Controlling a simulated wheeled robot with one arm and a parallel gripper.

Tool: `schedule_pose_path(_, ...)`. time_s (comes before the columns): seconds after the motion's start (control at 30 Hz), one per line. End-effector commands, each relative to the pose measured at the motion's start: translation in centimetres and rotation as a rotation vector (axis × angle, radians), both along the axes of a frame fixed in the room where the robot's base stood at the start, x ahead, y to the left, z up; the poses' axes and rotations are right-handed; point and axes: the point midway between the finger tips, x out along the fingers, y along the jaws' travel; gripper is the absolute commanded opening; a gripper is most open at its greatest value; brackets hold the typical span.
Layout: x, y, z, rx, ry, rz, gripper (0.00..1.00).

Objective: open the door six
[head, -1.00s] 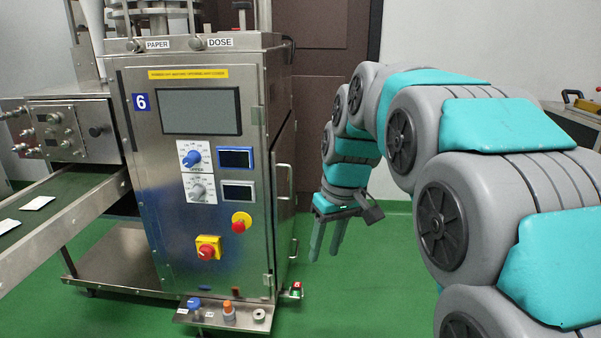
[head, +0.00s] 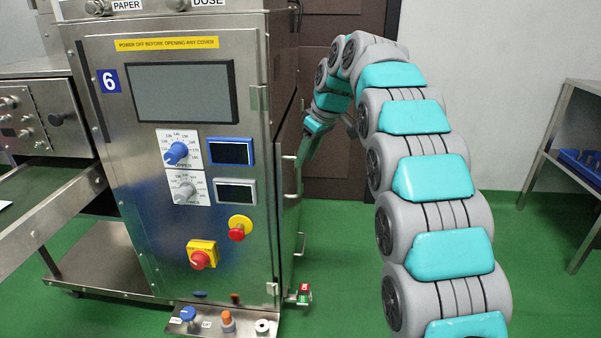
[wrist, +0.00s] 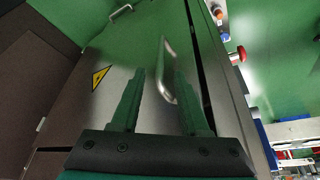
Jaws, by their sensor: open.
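Machine six (head: 215,255) is a steel cabinet with a blue "6" label, left of my arm in the head view. Its right side carries a steel door panel (head: 287,130), which looks closed. An upper bar handle (head: 291,178) and a lower handle (head: 300,244) stand out from this side. The door panel (wrist: 122,62) bears a yellow warning triangle.
A conveyor (head: 45,215) runs off the machine's left. A low shelf with knobs (head: 225,322) juts out at its front foot. A brown door (head: 345,150) is behind my arm, and a metal table (head: 560,150) stands at the right. Green floor is clear between.

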Motion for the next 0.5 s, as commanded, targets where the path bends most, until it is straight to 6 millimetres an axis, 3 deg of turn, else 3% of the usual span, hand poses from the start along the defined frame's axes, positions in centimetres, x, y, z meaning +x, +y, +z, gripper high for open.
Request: schedule_pose_path(0.5, 1.5, 2.0, -6.3, 0.001, 0.003, -0.001, 0.45)
